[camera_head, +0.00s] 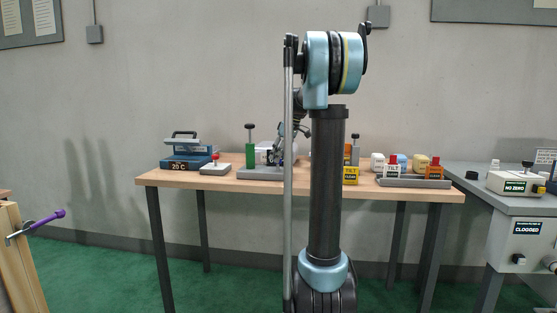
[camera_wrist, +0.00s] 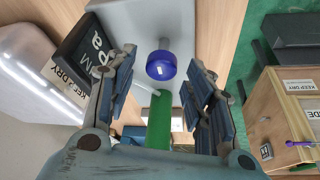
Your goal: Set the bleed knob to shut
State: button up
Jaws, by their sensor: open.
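A round blue knob (camera_wrist: 161,66) on a short grey stem stands on a grey base plate (camera_wrist: 182,20) in the wrist view; I read no bleed label or mark on it. My gripper (camera_wrist: 163,60) is open, with one blue-padded finger on each side of the knob and a visible gap to each. A green upright part (camera_wrist: 159,120) stands on the same plate, nearer the palm. In the head view, my gripper (camera_head: 284,150) is over the wooden table, partly hidden behind my arm. A green post with a dark top (camera_head: 250,147) stands left of it.
A grey bench (camera_head: 500,203) stands at right.

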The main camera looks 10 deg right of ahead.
jog(key=shift+w+a+f, duration=0.1)
jog(key=shift+a+f, duration=0.05)
jog(key=shift+f, duration=0.4)
jog(key=c, duration=1)
jog(key=shift+c, duration=0.2)
